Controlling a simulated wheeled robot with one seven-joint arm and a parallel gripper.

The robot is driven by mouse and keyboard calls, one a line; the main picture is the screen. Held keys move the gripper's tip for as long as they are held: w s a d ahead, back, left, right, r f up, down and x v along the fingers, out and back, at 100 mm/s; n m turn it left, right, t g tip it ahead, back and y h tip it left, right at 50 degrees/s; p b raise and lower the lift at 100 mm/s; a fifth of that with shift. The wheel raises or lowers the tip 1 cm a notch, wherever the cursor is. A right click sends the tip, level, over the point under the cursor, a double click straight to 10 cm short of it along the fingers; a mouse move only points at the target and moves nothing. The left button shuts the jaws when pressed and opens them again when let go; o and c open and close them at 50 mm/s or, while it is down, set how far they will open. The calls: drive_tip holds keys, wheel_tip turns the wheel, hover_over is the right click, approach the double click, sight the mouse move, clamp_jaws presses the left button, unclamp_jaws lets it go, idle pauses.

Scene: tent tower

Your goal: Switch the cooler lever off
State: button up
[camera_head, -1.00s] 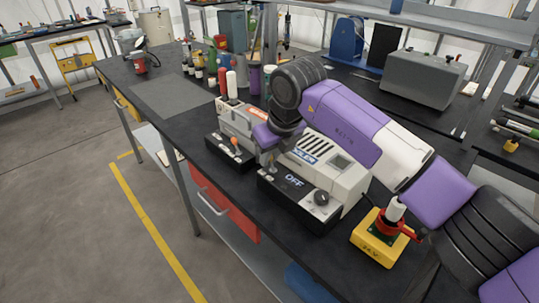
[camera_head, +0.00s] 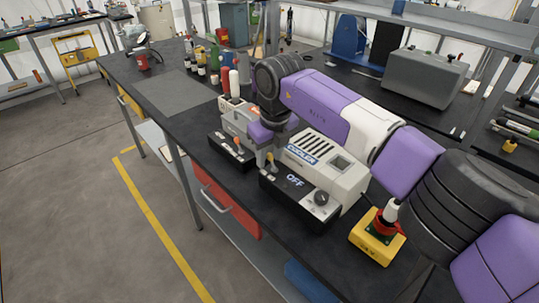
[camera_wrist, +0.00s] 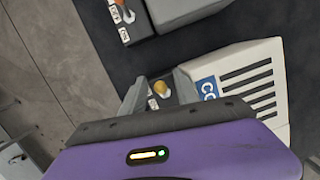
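The cooler is a white box (camera_head: 345,183) with a blue COOLER label and a black front panel (camera_head: 318,212) marked OFF, with a black dial. My gripper (camera_head: 266,150) is above the lever, pointing down. In the wrist view its two grey fingers (camera_wrist: 158,92) are apart, with the lever knob (camera_wrist: 160,87) showing between them. Whether either finger touches the lever cannot be told. The cooler's label shows partly in the wrist view, cut off by my gripper body.
A similar box with a black panel and an orange-tipped lever (camera_head: 238,143) stands just left of the cooler. A yellow box with a red and white switch (camera_head: 377,237) is to the right. Bottles (camera_head: 200,70) stand behind. The grey mat (camera_head: 174,92) is clear.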

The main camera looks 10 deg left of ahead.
drive_tip(key=a+v, duration=0.1)
drive_tip(key=v, duration=0.6)
drive_tip(key=shift+d+r+b, duration=0.35)
drive_tip(key=shift+d+r, duration=0.1)
drive_tip(key=shift+d, duration=0.1)
